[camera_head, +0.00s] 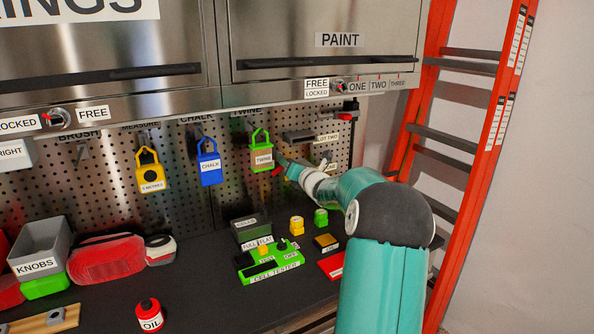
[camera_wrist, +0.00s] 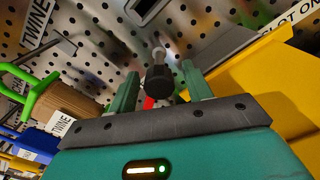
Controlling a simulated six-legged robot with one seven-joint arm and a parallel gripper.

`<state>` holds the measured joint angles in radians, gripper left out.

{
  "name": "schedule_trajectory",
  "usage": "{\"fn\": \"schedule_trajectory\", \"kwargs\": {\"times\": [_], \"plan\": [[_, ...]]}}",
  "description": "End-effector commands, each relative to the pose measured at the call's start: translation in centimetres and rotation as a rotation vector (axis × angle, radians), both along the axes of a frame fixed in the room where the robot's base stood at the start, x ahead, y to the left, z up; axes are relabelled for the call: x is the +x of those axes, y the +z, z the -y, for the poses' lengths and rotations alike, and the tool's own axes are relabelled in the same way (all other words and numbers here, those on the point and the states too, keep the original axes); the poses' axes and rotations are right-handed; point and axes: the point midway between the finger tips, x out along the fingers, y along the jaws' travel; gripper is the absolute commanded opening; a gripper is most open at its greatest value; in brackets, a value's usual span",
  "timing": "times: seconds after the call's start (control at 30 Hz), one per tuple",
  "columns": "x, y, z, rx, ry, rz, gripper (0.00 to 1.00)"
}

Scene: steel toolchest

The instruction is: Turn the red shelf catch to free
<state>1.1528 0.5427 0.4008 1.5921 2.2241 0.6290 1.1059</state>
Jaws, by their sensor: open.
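A small red part (camera_wrist: 149,103) shows in the wrist view between the two fingers of my gripper (camera_wrist: 160,88), partly hidden by a black knob with a pale tip (camera_wrist: 159,76); I cannot tell for sure that it is the shelf catch or which way it is set. My gripper is open, with green fingers on both sides of the knob; contact cannot be told. In the head view my gripper (camera_head: 284,164) is at the pegboard, just right of the twine holder (camera_head: 262,158). Another red piece (camera_head: 345,117) sits higher right on the pegboard.
The green twine holder is close on the left in the wrist view (camera_wrist: 65,100). A large yellow surface (camera_wrist: 275,85) is close on the right. Below, the dark bench (camera_head: 210,290) holds a green cell tester (camera_head: 270,268). An orange ladder (camera_head: 500,120) stands at right.

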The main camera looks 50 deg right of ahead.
Motion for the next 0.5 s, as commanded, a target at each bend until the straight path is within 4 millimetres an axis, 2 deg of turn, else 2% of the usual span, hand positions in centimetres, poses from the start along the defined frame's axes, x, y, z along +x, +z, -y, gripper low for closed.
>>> {"fn": "schedule_trajectory", "kwargs": {"times": [0.17, 0.5], "plan": [[-2.2, 0.1, -0.6, -0.002, -0.003, -0.001, 0.5], [-9.3, 0.1, -2.8, -0.001, -0.004, -0.001, 0.5]]}}
